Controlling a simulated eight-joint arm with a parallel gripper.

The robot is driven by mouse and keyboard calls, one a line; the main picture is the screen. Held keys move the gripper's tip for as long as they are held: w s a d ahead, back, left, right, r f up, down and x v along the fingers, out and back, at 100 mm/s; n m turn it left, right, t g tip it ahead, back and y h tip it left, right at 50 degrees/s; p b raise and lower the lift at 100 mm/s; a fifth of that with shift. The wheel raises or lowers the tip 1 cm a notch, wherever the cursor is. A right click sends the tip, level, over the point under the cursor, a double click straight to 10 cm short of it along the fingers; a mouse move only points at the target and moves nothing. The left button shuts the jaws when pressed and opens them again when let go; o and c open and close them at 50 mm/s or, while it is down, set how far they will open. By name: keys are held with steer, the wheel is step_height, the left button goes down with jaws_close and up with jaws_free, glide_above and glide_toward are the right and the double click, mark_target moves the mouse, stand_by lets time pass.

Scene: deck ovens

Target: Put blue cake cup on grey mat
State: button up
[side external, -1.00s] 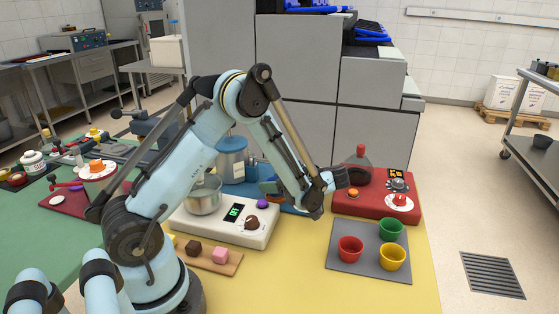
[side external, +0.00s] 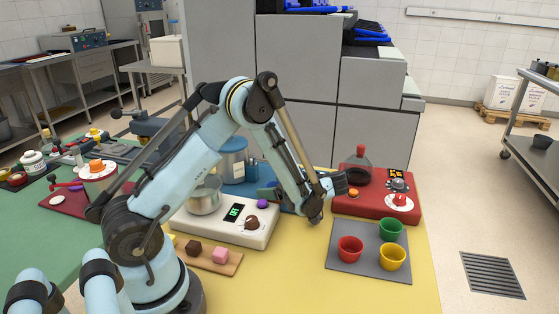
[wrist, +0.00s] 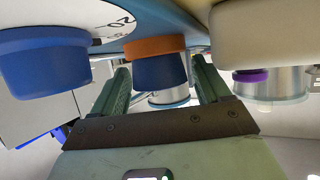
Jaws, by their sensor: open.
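The grey mat (side external: 352,229) lies at the front right of the yellow table. A red cup (side external: 349,249), a green cup (side external: 391,229) and a yellow cup (side external: 392,256) stand upright on it. I cannot make out a blue cake cup for certain in the side view, where my arm covers part of the table. In the wrist view, my gripper (wrist: 158,66) is open, and the picture looks upside down. A dark blue thing (wrist: 158,73) with an orange part above it shows between the fingers. I cannot tell if it is the cup or how far away it is.
A red device (side external: 375,201) stands behind the mat. A white scale-like device (side external: 222,224) with a metal pot (side external: 203,199) stands left of my forearm. A blue knob (wrist: 45,63) on a white dial shows in the wrist view. A board with small cakes (side external: 219,257) lies in front.

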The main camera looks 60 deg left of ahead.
steer(key=v, duration=0.7)
steer(key=shift+f, duration=0.1)
steer(key=shift+w+d+r+m, duration=0.15)
steer(key=shift+d+r+m, duration=0.15)
steer(key=shift+r, duration=0.1)
steer(key=s+d+r+m+t+h, duration=0.3)
steer(key=d+r+m+t+h, duration=0.1)
steer(key=m, duration=0.6)
steer(key=s+d+r+m+t+h, duration=0.4)
steer(key=d+m+t+h, duration=0.3)
steer(key=m, duration=0.3)
steer(key=shift+s+d+m, duration=0.2)
steer(key=shift+d+m, duration=0.2)
steer(key=shift+d, duration=0.4)
steer(key=shift+o, duration=0.2)
steer(key=shift+s+d+r+m+t+h, duration=0.15)
steer(key=shift+s+d+m+t+h, duration=0.05)
steer(key=shift+d+m+t+h, duration=0.25)
steer(key=shift+a, duration=0.1)
